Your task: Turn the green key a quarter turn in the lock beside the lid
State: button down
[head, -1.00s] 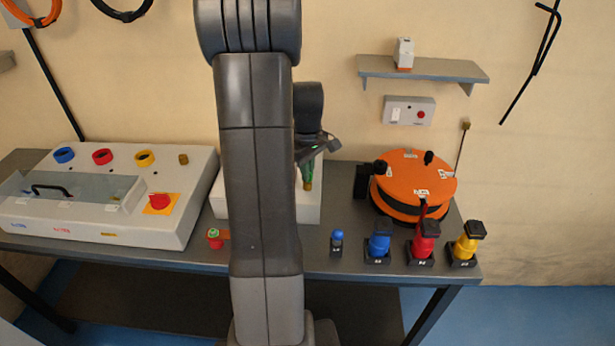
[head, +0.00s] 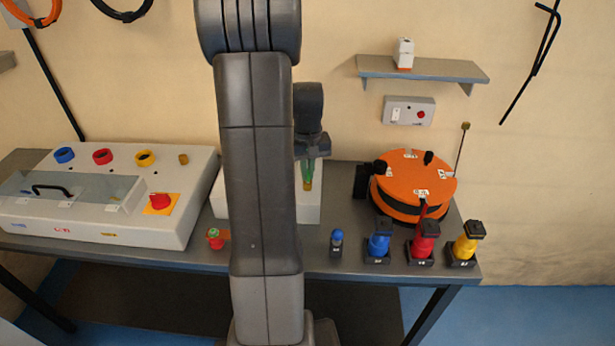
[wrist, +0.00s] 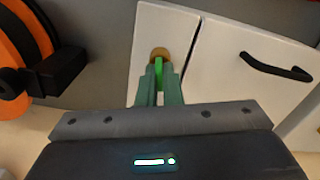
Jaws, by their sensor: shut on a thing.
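The green key (wrist: 158,67) is upright at the brass lock (wrist: 159,54) in the wrist view. My gripper (wrist: 159,78) is shut on the key, one finger on each side. How deep the key sits is hidden. To the right lies the white lid (wrist: 235,75) with its black handle (wrist: 275,68); a seam separates it from the lock's panel. In the head view my gripper (head: 307,174) is over the white box (head: 312,206) behind my arm, with the brass lock (head: 307,186) just below. My arm hides the lid there.
An orange reel (head: 415,176) stands close right of the box. Blue, red and yellow connectors (head: 425,243) line the bench's front right. A white control box (head: 120,220) fills the left. A small shelf (head: 425,70) is on the wall.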

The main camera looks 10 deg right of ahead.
jog(key=shift+m, duration=1.3)
jog(key=shift+m, duration=0.8)
jog(key=c, duration=2)
grip_release()
jog(key=shift+m, duration=0.4)
jog(key=o, duration=0.5)
notch_tip(320, 180, up, 14)
jog(key=shift+f+b, duration=0.1)
jog(key=shift+b, duration=0.45)
